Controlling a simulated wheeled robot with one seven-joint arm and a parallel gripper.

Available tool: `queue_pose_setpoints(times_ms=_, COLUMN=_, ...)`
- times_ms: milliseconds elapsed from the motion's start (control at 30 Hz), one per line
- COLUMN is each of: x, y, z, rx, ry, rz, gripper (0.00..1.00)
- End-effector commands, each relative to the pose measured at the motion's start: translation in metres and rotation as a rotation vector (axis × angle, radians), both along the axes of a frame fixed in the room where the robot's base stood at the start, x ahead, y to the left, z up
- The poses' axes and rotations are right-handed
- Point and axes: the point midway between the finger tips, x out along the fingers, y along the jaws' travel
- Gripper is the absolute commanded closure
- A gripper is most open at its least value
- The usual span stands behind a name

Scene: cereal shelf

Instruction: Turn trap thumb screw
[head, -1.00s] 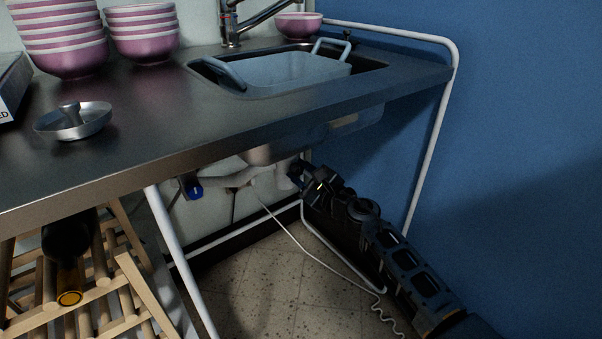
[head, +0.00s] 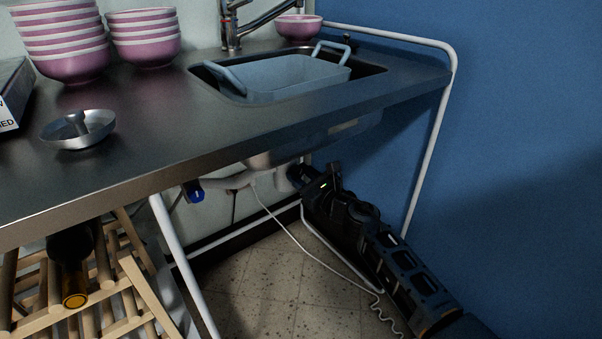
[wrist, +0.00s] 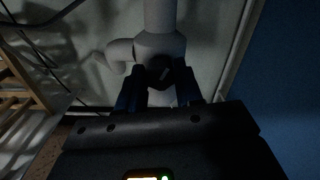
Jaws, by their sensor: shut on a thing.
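The pale sink trap (wrist: 160,45) hangs under the basin, with a side pipe running to the left. Its dark thumb screw (wrist: 161,70) faces the wrist camera, between the dark blue fingers of my gripper (wrist: 160,88). My gripper is shut on the thumb screw. In the head view my gripper (head: 299,176) reaches the trap below the counter. There the trap is mostly hidden by my arm, and only its pale pipe (head: 238,181) shows to the left. The screw itself cannot be made out in the head view.
The steel counter (head: 150,135) and basin lie above my arm. A white frame leg (head: 180,265) and wooden rack (head: 120,290) stand left. A blue-ended fitting (head: 193,191) sits left of the trap. A thin white hose hangs below. The blue wall (head: 530,150) is right.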

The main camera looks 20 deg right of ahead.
Motion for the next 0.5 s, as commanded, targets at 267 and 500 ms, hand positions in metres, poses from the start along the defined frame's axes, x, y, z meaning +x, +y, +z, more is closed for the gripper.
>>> queue_pose_setpoints(times_ms=267, x=-0.0003, y=0.0004, z=0.0007, rx=0.251, ry=0.084, rz=0.001, gripper=0.95)
queue_pose_setpoints(times_ms=500, x=-0.0003, y=0.0002, z=0.0009, rx=0.469, ry=0.154, rz=0.0, gripper=0.95)
